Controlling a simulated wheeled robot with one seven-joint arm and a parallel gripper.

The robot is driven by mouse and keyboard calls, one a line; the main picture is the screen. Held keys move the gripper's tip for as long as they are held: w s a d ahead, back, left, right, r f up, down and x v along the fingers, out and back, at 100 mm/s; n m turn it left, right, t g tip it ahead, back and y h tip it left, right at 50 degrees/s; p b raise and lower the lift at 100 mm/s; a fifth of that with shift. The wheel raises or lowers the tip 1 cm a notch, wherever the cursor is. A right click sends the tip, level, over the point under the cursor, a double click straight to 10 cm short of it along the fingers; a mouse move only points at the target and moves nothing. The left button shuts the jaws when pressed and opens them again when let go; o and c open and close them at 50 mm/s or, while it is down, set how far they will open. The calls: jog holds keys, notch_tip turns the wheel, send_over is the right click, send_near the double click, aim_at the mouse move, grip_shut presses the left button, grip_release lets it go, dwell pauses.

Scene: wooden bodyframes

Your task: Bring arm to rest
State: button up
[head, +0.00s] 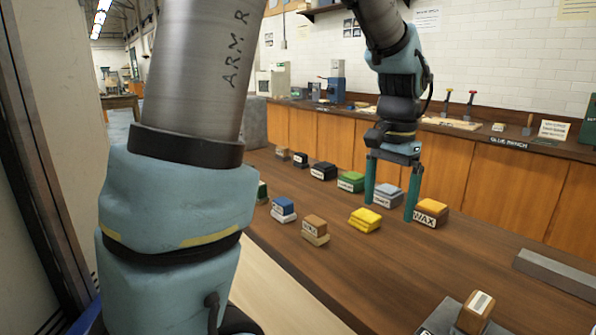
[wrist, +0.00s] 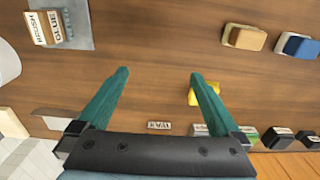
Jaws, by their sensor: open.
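My gripper (head: 390,208) hangs over the brown workbench top (head: 310,264), fingers pointing down. Its two green fingers are spread wide. In the wrist view my gripper (wrist: 158,74) has only bare wood between its fingertips, so it holds nothing. In the head view a grey-blue block (head: 386,194) shows between the fingers. An orange block labelled WAX (head: 431,212) appears just right of them, and a yellow block (head: 365,219) just left. The yellow block (wrist: 206,94) is partly hidden behind a finger in the wrist view. My arm covers much of the head view's left side.
More blocks stand on the bench, including green (head: 351,181), blue (head: 284,207) and brown (head: 315,225). A brown block (head: 474,310) is at the front right, near a grey bar (head: 558,274). A glue bench (head: 510,143) runs behind. Bare wood lies between.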

jog(key=s+a+f+n, duration=0.1)
jog(key=a+f+n, duration=0.3)
jog(key=a, duration=0.8)
jog(key=s+a+f+n+t, duration=0.1)
jog(key=a+f+n, duration=0.4)
jog(key=a, duration=0.7)
jog(key=shift+t, duration=0.3)
